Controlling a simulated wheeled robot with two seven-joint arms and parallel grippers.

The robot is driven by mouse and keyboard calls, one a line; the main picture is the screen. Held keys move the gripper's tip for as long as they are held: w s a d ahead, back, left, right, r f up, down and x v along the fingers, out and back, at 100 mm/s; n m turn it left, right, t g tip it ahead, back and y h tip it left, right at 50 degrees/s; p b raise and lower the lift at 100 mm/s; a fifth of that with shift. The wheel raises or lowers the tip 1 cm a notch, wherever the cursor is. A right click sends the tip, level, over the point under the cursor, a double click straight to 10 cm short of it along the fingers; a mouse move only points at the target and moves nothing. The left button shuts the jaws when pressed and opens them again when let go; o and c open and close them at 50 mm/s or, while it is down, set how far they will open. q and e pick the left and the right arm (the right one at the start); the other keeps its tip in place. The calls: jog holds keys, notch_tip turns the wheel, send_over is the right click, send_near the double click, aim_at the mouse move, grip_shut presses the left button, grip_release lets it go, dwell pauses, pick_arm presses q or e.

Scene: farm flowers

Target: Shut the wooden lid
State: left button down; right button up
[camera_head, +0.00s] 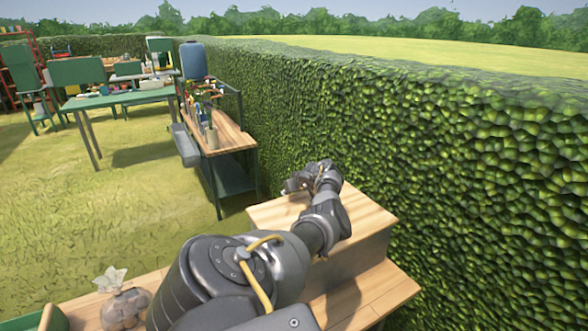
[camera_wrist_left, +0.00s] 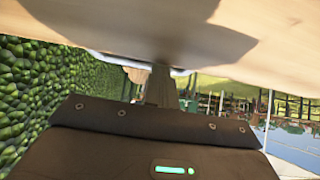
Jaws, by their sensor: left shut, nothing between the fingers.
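The wooden lid (camera_head: 272,214) is a pale plank top lying flat, or nearly so, on a grey-sided box (camera_head: 358,258) by the hedge. I see no open gap, but my arm covers part of its edge. My left arm reaches over it from the lower left. My left gripper (camera_head: 297,184) is shut and empty above the lid's far side. In the left wrist view the lid (camera_wrist_left: 110,28) fills the top, very close to the gripper (camera_wrist_left: 160,85); I cannot tell whether they touch. My right gripper is not in view.
The box stands on a wooden bench (camera_head: 385,290). A tied bag (camera_head: 122,304) sits at the lower left. A tall hedge (camera_head: 440,150) runs close along the right. A worktable (camera_head: 228,134) with pots and tools stands beyond the box. Open grass (camera_head: 90,220) lies left.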

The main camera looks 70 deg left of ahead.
pick_arm(q)
jog(key=p+v, duration=0.5)
jog(key=v, duration=0.8)
jog(key=shift+a+r, duration=0.2)
jog(key=shift+r, duration=0.1)
